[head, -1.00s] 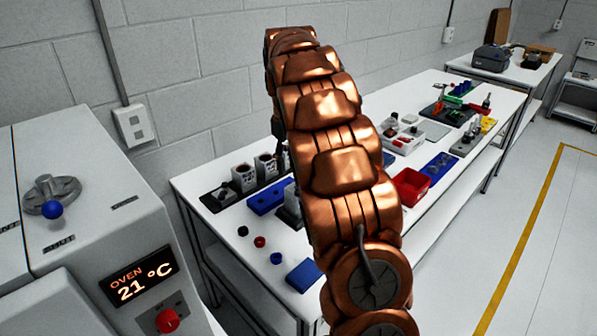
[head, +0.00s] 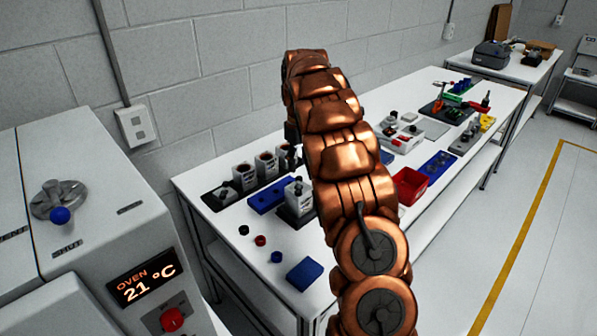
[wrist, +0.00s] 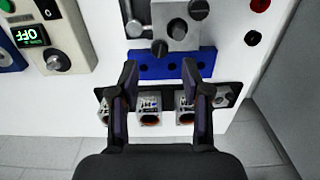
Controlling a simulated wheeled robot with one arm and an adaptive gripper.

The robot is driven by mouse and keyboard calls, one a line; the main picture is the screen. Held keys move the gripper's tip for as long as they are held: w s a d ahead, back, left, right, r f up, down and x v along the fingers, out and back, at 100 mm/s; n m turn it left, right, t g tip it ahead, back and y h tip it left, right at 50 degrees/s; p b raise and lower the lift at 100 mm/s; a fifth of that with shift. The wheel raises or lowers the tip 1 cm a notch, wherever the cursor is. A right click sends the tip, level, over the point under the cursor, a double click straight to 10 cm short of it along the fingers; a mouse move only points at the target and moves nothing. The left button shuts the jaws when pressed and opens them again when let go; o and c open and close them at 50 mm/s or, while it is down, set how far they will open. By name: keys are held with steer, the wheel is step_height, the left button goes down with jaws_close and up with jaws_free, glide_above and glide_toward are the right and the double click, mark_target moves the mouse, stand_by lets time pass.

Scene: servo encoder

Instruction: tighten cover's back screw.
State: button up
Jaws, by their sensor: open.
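In the wrist view, a grey block (wrist: 178,14) with a dark round part in its middle and dark knob-like screws around it shows at the top; it seems to be the covered unit. One screw (wrist: 198,9) is at its upper right, another (wrist: 159,47) at its lower left. I cannot tell which is the cover's back screw. My gripper (wrist: 161,76) is open and empty, its fingertips appearing below the block, over a blue holed block (wrist: 150,71). In the head view the unit (head: 299,194) stands on a black base beside my arm; my gripper is mostly hidden there.
Several white housings (wrist: 149,106) stand in a black rack by the table edge. A grey box with an OFF display (wrist: 52,38) is at the wrist view's left. Black (wrist: 252,38) and red caps lie right. A red bin (head: 410,186) and the oven (head: 90,215) flank the area.

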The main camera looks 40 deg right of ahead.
mark_target(299, 177)
steer(key=shift+f+p, duration=0.7)
steer(key=shift+f, duration=1.65)
jaws_close()
